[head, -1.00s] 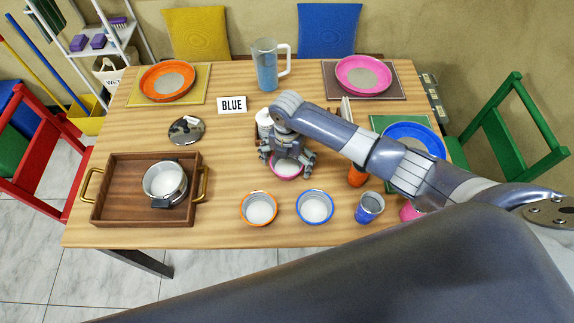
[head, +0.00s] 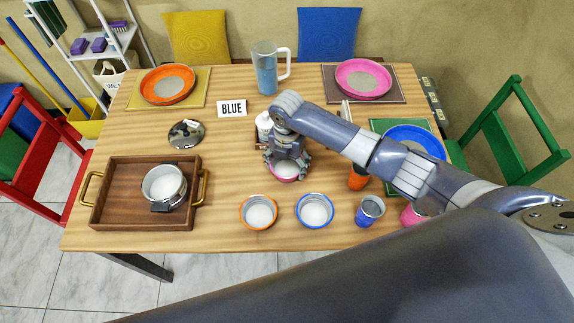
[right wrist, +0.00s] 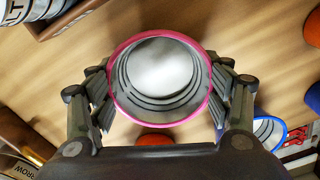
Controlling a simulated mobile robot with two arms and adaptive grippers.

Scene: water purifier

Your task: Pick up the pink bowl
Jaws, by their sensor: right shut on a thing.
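The pink bowl (head: 286,172), with a pink rim and white contents, is on the middle of the wooden table in the head view. It fills the centre of the right wrist view (right wrist: 160,117). My right gripper (head: 287,160) reaches down over it. In the right wrist view its fingers (right wrist: 160,95) press on the left and right outer sides of the bowl, so it is shut on it. I cannot tell whether the bowl touches the table. The left gripper is not in view.
An orange bowl (head: 258,211) and a blue bowl (head: 314,210) stand just in front. A brown tray (head: 112,208) holding a pot (head: 164,185) is at left. Orange (head: 357,178) and blue (head: 369,211) cups stand at right. A white bottle (head: 264,125) stands behind the gripper.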

